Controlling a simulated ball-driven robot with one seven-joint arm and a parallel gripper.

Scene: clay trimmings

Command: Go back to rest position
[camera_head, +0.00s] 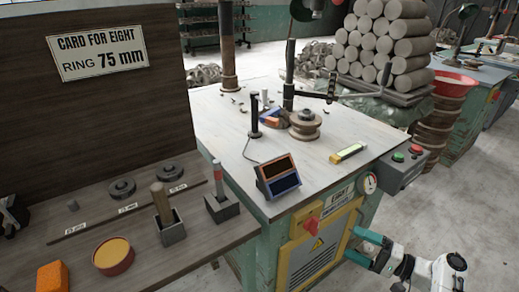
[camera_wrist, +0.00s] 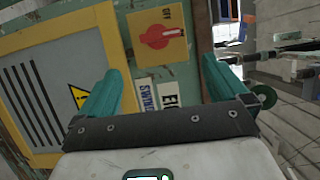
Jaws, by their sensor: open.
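My gripper (camera_head: 364,246) is at the lower right in the head view, low beside the front of the green machine cabinet (camera_head: 262,247). Its two teal fingers point left toward the cabinet. In the wrist view my gripper (camera_wrist: 158,88) shows its teal fingers wide apart with nothing between them. Beyond the fingers is the cabinet front with a red rotary switch (camera_wrist: 158,37) on a yellow plate. A yellow-framed vent panel (camera_wrist: 45,85) lies to the left there. I cannot tell whether a finger touches the cabinet.
The white machine top (camera_head: 310,165) holds a spool-like part (camera_head: 305,124), a small display (camera_head: 278,177) and a yellow bar (camera_head: 348,153). A control box with buttons (camera_head: 403,165) juts out above my arm. A wooden bench (camera_head: 130,235) stands left. Floor (camera_head: 450,200) is open at right.

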